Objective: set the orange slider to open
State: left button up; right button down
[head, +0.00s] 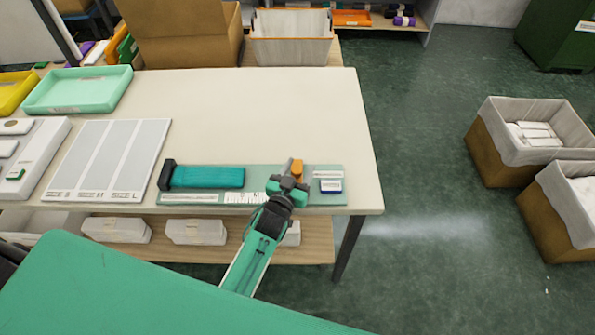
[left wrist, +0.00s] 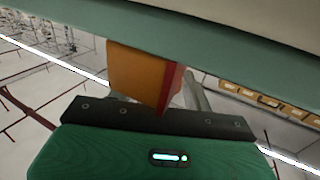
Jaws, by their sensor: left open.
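The orange slider (head: 297,168) stands on the right part of a flat grey-green bed (head: 260,171) along the table's front edge. My left gripper (head: 289,184) is at the slider, on its near side, and hides its lower part. In the left wrist view the orange slider (left wrist: 135,75), with a red side face, stands right in front of the gripper's dark palm bar. A grey finger shows to its right. The left gripper is open; I cannot tell whether it touches the slider. My right gripper is not in view.
A teal block (head: 208,178) with a black end piece (head: 166,174) lies on the left of the bed. A white and blue label (head: 330,185) is to the right of the slider. A size board (head: 110,160) lies further left. The table's middle is clear.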

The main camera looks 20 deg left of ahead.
pick_arm(q)
jog(key=shift+s+a+f, duration=0.1)
jog(key=shift+s, duration=0.45)
jog(key=s+a+b, duration=0.1)
jog(key=s+b, duration=0.2)
jog(key=s, duration=0.9)
jog(key=shift+s, duration=0.3)
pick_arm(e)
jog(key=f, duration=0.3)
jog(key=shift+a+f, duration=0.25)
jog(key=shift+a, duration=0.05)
pick_arm(q)
jog(key=shift+a, duration=0.1)
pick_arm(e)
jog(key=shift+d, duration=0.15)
